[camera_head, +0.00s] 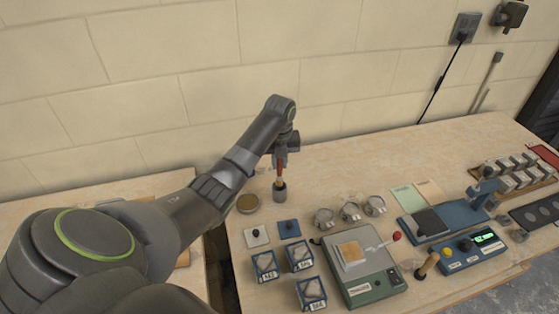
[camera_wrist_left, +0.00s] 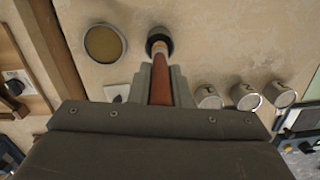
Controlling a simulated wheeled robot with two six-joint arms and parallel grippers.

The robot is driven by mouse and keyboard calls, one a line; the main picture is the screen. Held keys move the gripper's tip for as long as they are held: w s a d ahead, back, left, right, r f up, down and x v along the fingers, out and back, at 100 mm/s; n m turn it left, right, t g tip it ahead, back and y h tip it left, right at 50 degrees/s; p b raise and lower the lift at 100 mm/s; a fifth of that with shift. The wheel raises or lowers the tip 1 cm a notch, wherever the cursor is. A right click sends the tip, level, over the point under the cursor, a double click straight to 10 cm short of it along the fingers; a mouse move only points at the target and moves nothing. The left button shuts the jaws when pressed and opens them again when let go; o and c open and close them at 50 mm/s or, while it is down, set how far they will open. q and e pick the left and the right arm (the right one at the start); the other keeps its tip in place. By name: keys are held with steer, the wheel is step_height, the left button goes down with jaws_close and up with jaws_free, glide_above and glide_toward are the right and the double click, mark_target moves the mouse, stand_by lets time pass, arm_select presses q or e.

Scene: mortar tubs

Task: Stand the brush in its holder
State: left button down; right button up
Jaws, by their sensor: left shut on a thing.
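The brush (camera_head: 280,167) has a reddish-brown handle and stands roughly upright below my left gripper (camera_head: 281,158). The gripper is shut on the handle, which also shows between the fingers in the left wrist view (camera_wrist_left: 160,82). The holder (camera_head: 280,193) is a small dark grey cup near the back left of the bench. The brush's lower end is at the cup's mouth. In the left wrist view the brush's pale lower part overlaps the holder's dark rim (camera_wrist_left: 153,37). I cannot tell how deep it sits. My right gripper is not in view.
A round tan-filled tin (camera_head: 248,203) stands just left of the holder. Several metal tins (camera_head: 350,211) stand to its right. Blue-framed cubes (camera_head: 265,266) and a green scale (camera_head: 362,275) are nearer the front. The bench behind the holder is clear up to the block wall.

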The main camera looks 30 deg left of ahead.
mark_target(280, 176)
arm_select(q)
step_height(280, 176, down, 2)
steer(key=shift+f+b, duration=0.15)
steer(key=shift+b, duration=0.35)
steer(key=shift+f+b, duration=0.45)
steer(key=shift+f, duration=0.6)
steer(key=c, duration=1.3)
jaws_free()
steer(key=shift+r, duration=0.2)
